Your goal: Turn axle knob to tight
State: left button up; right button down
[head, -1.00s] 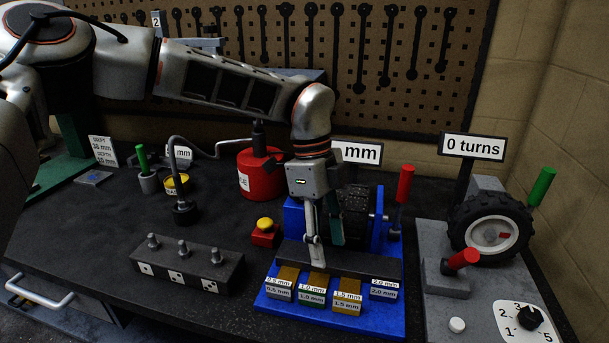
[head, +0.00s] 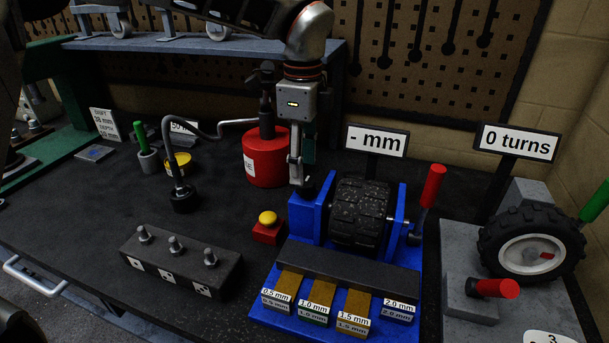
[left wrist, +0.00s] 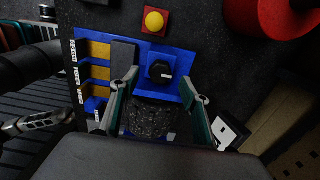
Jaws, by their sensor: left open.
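The axle knob is a black round knob with a white mark, and it sits on the blue fixture (head: 262,316). It shows clearly in the left wrist view (left wrist: 160,71). In the head view its dark top is just below my left gripper (head: 298,176). The left wrist view shows that gripper (left wrist: 161,84) open, with one finger on each side of the knob's line and the knob about level with the tips. I cannot tell whether the fingers touch it. A black tyre (head: 358,212) is mounted in the fixture.
A red-handled lever (head: 432,187) stands right of the tyre. A yellow-topped red button (head: 268,219) is at the fixture's left, and a red drum (head: 257,158) is behind. Signs read "- mm" (head: 375,140) and "0 turns" (head: 516,141). A wheel stand (head: 460,334) is at right.

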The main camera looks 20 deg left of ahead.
aim_at(306, 188)
pick_arm(q)
notch_tip(306, 188, down, 4)
jog(key=shift+w+r, duration=0.1)
jog(key=shift+r, duration=0.1)
jog(key=shift+f, duration=0.35)
jog(key=c, duration=1.1)
